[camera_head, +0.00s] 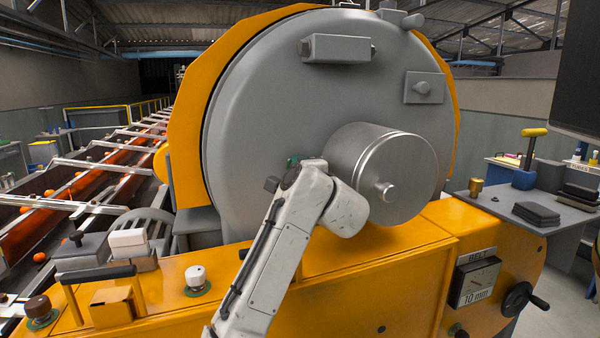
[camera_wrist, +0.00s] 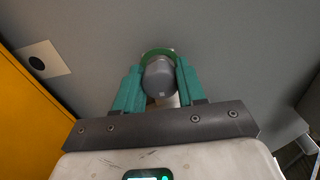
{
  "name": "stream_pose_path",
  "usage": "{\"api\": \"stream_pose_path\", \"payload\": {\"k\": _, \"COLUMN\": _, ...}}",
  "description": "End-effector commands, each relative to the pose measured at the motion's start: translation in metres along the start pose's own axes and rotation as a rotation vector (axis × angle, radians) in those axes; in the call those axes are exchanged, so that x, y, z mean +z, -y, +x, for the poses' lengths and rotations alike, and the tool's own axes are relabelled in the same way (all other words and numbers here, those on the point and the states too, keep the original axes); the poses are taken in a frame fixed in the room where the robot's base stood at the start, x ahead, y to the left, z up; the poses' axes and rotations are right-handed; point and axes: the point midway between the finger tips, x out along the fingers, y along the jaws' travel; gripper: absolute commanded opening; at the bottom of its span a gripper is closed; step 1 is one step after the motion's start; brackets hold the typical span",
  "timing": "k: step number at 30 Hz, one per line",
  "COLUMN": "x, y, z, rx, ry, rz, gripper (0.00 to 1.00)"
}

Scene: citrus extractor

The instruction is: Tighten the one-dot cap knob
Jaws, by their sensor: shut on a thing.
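In the wrist view, a round grey knob (camera_wrist: 159,78) with a green ring (camera_wrist: 157,51) behind it sits on a grey wall. One small light mark shows on its face; I cannot tell surely that it is the one dot. My gripper (camera_wrist: 159,84) has its two teal fingers on either side of the knob, shut on it. In the head view, my gripper (camera_head: 292,163) is at the big grey round cover (camera_head: 265,110), left of the protruding metal drum (camera_head: 365,160). The knob itself is hidden there by my arm.
The orange machine housing (camera_head: 400,250) lies below the cover, with a white knob (camera_head: 196,278), a brown knob (camera_head: 38,308) and a black-handled bar (camera_head: 100,274). The belt gauge (camera_head: 474,282) and crank (camera_head: 522,298) are at right. A plate with a dark hole (camera_wrist: 37,64) is left of my gripper.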

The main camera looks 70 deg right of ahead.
Motion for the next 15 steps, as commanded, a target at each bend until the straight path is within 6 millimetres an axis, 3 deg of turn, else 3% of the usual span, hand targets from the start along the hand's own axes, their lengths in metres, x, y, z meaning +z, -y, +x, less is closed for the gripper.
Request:
{"api": "stream_pose_path", "payload": {"k": 1, "x": 0.0006, "y": -0.0031, "z": 0.0000, "rx": 0.008, "ry": 0.002, "rz": -0.001, "gripper": 0.09}}
{"api": "stream_pose_path", "payload": {"k": 2, "x": 0.0007, "y": -0.0031, "z": 0.0000, "rx": 0.008, "ry": 0.002, "rz": -0.002, "gripper": 0.42}}
{"api": "stream_pose_path", "payload": {"k": 3, "x": 0.0007, "y": -0.0030, "z": 0.0000, "rx": 0.008, "ry": 0.002, "rz": -0.002, "gripper": 0.45}}
{"api": "stream_pose_path", "payload": {"k": 9, "x": 0.0007, "y": -0.0017, "z": 0.0001, "rx": 0.004, "ry": 0.002, "rz": -0.002, "gripper": 0.65}}
{"api": "stream_pose_path", "payload": {"k": 15, "x": 0.0004, "y": -0.0009, "z": 0.0001, "rx": 0.002, "ry": 0.001, "rz": -0.001, "gripper": 0.65}}
